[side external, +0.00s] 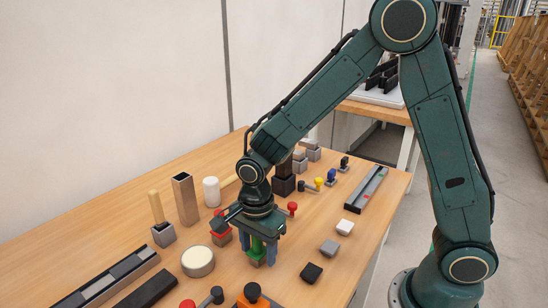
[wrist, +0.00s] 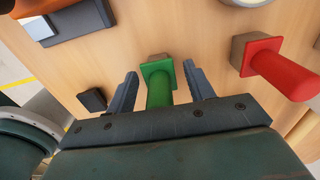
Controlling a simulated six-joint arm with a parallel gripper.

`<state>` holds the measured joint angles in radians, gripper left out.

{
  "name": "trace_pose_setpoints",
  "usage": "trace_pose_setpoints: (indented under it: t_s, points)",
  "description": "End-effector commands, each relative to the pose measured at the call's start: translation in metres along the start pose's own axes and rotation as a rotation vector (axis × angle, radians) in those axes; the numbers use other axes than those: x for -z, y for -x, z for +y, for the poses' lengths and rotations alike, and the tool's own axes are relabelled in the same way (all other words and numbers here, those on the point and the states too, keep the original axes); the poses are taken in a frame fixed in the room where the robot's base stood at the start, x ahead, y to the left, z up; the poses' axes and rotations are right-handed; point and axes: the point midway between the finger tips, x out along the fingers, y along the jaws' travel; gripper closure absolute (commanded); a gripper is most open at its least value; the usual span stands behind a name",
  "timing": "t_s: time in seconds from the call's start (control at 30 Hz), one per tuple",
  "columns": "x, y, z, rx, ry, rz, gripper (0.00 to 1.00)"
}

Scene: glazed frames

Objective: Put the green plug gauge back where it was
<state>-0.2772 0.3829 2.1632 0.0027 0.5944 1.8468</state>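The green plug gauge (wrist: 158,85) has a round handle and a square flange. In the wrist view it lies between the two fingers of my gripper (wrist: 162,88), with a gap showing on each side. A small brownish block shows just past the flange, but I cannot tell how the gauge sits in it. In the side view the green gauge (side external: 257,246) is upright, low over the table, and partly hidden by my gripper (side external: 257,252). My gripper points down around it and is open.
A red plug gauge (wrist: 285,72) in a brown block stands close to my gripper.

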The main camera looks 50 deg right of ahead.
Motion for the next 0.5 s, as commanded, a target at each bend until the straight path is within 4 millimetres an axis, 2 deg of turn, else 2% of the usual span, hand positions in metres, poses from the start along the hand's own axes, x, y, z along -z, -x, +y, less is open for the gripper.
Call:
trace_pose_setpoints:
  t_s: [0.37,0.5]
  points:
    - [0.0000,0.0015,0.0001,0.000,0.000,0.000,0.46]
    - [-0.0001,0.0077,-0.0003,0.001,0.000,0.000,0.46]
